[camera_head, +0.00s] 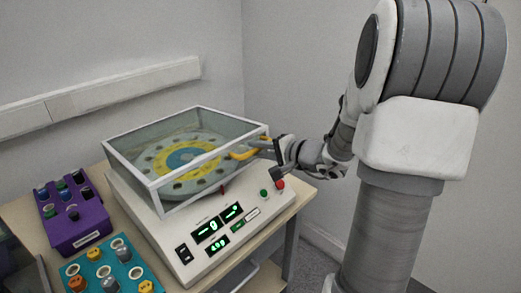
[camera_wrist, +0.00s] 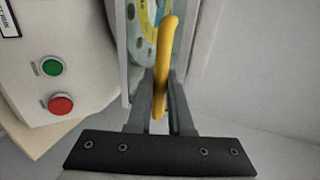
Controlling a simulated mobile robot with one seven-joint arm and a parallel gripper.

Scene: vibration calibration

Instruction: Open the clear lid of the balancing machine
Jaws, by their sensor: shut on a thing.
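The balancing machine (camera_head: 217,250) is a white box with a sloped front panel on the table. Its clear lid (camera_head: 150,130), with a light frame, is down over the round yellow, blue and grey disc (camera_head: 185,160). A yellow handle (camera_head: 243,154) sticks out from the lid's right side. My gripper (camera_head: 268,149) is at that handle, reaching in from the right. In the wrist view the gripper fingers (camera_wrist: 160,105) are shut on the yellow handle (camera_wrist: 164,60), one finger on each side of it.
Green (camera_wrist: 52,67) and red (camera_wrist: 61,104) buttons sit near the gripper. Lit displays (camera_head: 210,229) are on the front panel. A purple holder (camera_head: 92,225) and a teal holder (camera_head: 133,271) with knobbed pieces stand at left. A wall rail (camera_head: 120,92) runs behind.

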